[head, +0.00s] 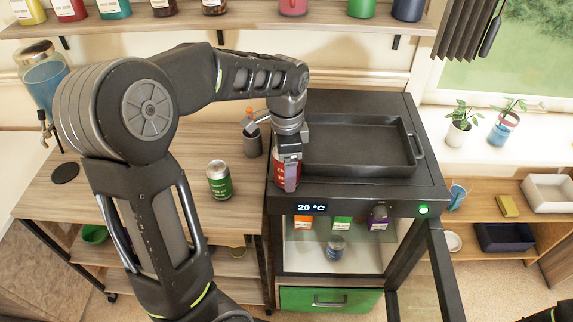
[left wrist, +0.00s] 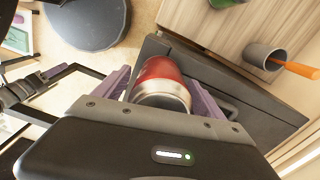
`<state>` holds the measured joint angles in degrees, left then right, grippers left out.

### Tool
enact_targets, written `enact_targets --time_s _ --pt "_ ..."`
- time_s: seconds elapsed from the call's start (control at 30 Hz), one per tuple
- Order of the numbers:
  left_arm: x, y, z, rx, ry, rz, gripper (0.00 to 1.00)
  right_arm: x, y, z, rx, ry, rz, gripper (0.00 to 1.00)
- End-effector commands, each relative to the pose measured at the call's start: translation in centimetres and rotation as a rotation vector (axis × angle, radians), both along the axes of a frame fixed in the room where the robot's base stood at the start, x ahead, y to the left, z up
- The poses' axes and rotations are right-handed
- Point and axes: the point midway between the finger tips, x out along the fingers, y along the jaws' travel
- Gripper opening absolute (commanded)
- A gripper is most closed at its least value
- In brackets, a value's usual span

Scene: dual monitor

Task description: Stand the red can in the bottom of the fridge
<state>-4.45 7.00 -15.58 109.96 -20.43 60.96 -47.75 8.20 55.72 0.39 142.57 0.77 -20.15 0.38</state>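The red can (head: 279,172) is at the front left corner of the fridge's top, partly hidden by my left gripper (head: 289,178). In the left wrist view the red can (left wrist: 160,82) sits between the two purple fingers of my left gripper (left wrist: 160,95), which appear closed on its sides. I cannot tell whether the can touches the fridge top. The black fridge (head: 350,198) has its glass door (head: 425,270) swung open to the right. A small blue-grey container (head: 335,246) stands inside, low down.
A black tray (head: 360,145) covers much of the fridge top. Orange, green (head: 342,222) and purple packages stand on the fridge's upper shelf. A green can (head: 219,180) and a grey cup (head: 252,142) stand on the wooden counter (head: 150,190). A green drawer (head: 330,299) lies below the fridge opening.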

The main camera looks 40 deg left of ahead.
Motion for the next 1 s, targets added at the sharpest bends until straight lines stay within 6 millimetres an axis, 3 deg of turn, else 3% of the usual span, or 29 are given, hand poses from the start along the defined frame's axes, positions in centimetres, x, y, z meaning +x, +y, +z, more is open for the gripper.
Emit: enact_targets --time_s 0.37,0.57,0.87,0.9,1.0 --pt "0.0 0.0 0.9 0.0 -0.001 0.0 0.81 0.0 0.0 0.0 0.0 0.001 0.0 0.36" --pt "0.1 0.0 3.9 0.0 -0.006 0.0 0.81 0.0 0.1 -0.6 0.001 -0.001 0.001 0.36" --pt "0.1 0.0 10.1 0.001 -0.004 0.0 0.81 0.1 0.1 -1.4 0.003 -0.005 0.001 0.36" --pt "0.0 0.0 11.3 0.001 -0.001 0.0 0.81 0.1 0.1 -0.2 0.002 -0.004 0.001 0.36" --pt "0.0 0.0 12.2 0.0 0.0 0.0 0.81 0.0 0.0 0.5 0.0 0.0 0.0 0.36"
